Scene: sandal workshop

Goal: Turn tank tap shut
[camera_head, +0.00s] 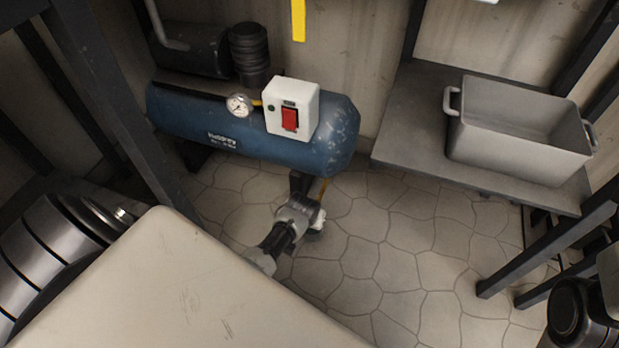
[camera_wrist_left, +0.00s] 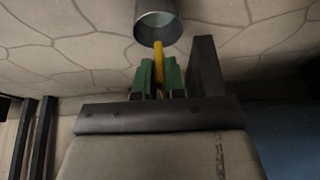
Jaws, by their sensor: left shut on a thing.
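The blue compressor tank (camera_head: 220,130) lies on its side at the back, with a round gauge (camera_head: 239,105) and a white switch box (camera_head: 292,108) on it. A thin yellow tap lever (camera_head: 324,186) shows below the tank's right part. My left gripper (camera_head: 300,184) reaches low beneath the tank beside this lever, its fingertips partly hidden. In the left wrist view, the green-padded fingers of the gripper (camera_wrist_left: 159,75) are shut on the yellow lever (camera_wrist_left: 159,48). The tap's body is not clearly visible. My right gripper is out of view.
A pale tabletop (camera_head: 180,290) fills the front left. A grey bin (camera_head: 520,130) stands on a shelf (camera_head: 412,135) at right. Dark posts frame the left side. The tiled floor between is clear. A grey open-ended cylinder (camera_wrist_left: 157,25) is just beyond the lever.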

